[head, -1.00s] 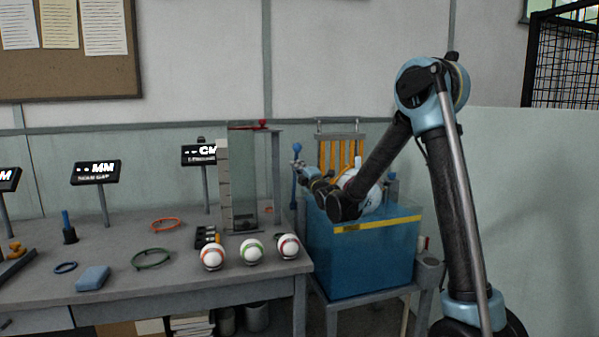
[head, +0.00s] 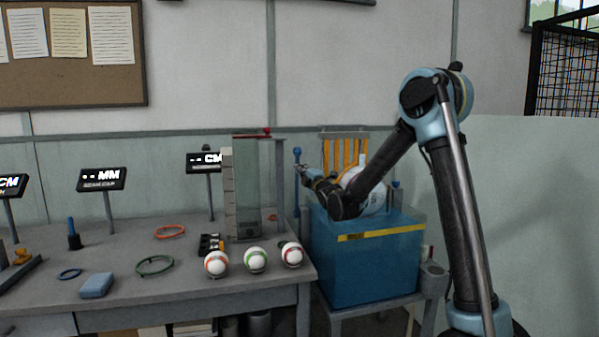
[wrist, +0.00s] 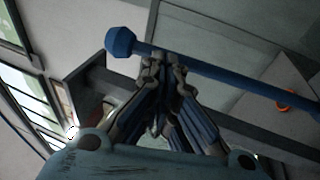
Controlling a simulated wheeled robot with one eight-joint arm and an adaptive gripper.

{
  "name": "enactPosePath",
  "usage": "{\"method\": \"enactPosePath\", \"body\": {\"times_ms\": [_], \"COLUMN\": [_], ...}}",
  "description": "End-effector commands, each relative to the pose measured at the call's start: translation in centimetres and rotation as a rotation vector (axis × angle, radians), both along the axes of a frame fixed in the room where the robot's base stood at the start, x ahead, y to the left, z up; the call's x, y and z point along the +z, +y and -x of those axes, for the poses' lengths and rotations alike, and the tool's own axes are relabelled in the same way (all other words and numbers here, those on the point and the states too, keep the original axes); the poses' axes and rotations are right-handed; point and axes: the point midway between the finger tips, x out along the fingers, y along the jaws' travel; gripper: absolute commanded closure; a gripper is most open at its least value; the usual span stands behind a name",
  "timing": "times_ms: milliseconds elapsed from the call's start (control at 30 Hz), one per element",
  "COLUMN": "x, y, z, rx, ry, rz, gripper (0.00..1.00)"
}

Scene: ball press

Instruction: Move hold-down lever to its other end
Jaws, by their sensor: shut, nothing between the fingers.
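The hold-down lever (head: 297,180) is a blue rod with a knob on top. It stands upright at the left side of the blue press box (head: 365,272). In the wrist view the lever (wrist: 225,76) crosses the upper picture, with its knob (wrist: 121,42) at the left. My gripper (head: 308,172) is beside the lever just below the knob. In the wrist view my gripper's (wrist: 163,62) fingertips are together right at the rod. I cannot tell whether they touch it. A white ball (head: 372,196) sits in the press, partly hidden by my arm.
A clear column (head: 247,190) with a red-topped bar stands left of the lever. Three white balls, one of them green-striped (head: 255,260), lie at the table's (head: 190,290) right front. Yellow slats (head: 345,152) stand behind the press. A wire cage (head: 568,70) is at the far right.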

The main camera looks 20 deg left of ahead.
Motion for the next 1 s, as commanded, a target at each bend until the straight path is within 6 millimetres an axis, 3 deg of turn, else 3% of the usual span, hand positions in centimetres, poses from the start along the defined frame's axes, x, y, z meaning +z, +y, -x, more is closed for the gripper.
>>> {"method": "enactPosePath", "body": {"times_ms": [400, 600, 833, 1000], "x": [-0.9, -1.1, -1.2, -1.7], "y": [-5.6, -7.4, -9.0, -13.6], "z": [5.8, 7.7, 8.2, 7.1], "rx": [0.002, 0.002, -0.011, -0.08], "ry": [0.003, 0.003, 0.029, 0.176], "rz": [0.002, 0.002, -0.001, -0.022], "gripper": [1.0, 1.0, 1.0, 1.0]}}
